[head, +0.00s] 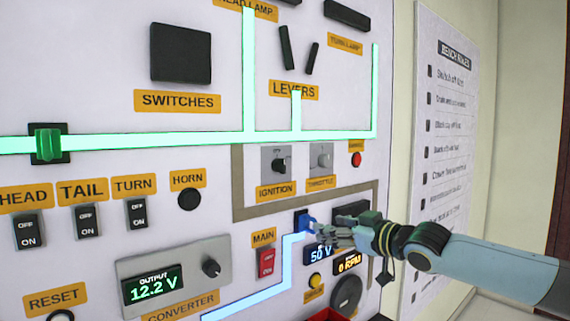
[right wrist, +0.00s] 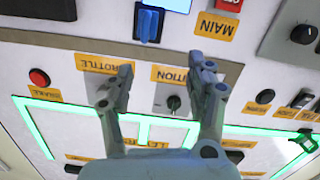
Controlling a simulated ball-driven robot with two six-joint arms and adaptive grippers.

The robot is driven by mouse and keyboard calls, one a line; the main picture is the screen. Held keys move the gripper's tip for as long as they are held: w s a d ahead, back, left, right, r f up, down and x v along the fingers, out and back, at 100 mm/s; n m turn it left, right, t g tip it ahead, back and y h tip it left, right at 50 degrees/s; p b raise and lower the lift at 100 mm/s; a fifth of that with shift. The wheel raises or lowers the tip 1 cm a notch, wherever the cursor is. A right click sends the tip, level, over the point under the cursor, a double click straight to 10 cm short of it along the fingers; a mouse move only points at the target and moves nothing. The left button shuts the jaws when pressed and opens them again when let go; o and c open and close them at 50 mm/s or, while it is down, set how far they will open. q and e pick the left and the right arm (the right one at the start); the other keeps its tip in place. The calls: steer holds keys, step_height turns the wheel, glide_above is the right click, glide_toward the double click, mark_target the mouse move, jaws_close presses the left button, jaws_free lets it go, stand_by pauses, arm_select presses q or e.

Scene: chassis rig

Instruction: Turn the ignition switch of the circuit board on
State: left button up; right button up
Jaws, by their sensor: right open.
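The ignition switch (head: 281,162) is a dark knob on a small grey plate, above an orange IGNITION label, on the white circuit board (head: 200,130). In the right wrist view, which is upside down, the ignition switch (right wrist: 174,102) shows between the two fingers. My right gripper (head: 325,233) is open and empty. In the head view it is below and right of the ignition switch, in front of the 50 V display (head: 320,253). In the right wrist view the open fingers (right wrist: 163,74) spread either side of the ignition label. My left gripper is not in view.
The throttle switch (head: 321,158) sits right beside the ignition, with a red button (head: 356,159) further right. A blue connector (head: 302,221) on a glowing blue line is close to my right fingers. The red MAIN switch (head: 266,262) is lower left.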

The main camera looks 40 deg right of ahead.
arm_select(q)
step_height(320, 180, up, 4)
steer(key=p, duration=0.2)
arm_select(e)
steer(key=n+t+y, duration=0.1)
steer(key=n+y, duration=0.1)
glide_toward(285, 167)
steer(key=shift+y, duration=0.3)
steer(key=w+b, duration=0.1)
steer(key=b, duration=0.1)
steer(key=w+b, duration=0.3)
steer(key=b, duration=0.1)
steer(key=shift+w+a+f, duration=0.3)
steer(key=shift+w, duration=0.1)
steer(key=w+b, duration=0.1)
steer(key=w, duration=0.2)
steer(key=shift+w+a+r+b, duration=0.15)
steer(key=shift+w+a+b, duration=0.1)
steer(key=shift+w+b, duration=0.15)
steer(key=shift+w+a+r, duration=0.1)
steer(key=shift+w+a, duration=0.05)
steer(key=shift+w, duration=0.45)
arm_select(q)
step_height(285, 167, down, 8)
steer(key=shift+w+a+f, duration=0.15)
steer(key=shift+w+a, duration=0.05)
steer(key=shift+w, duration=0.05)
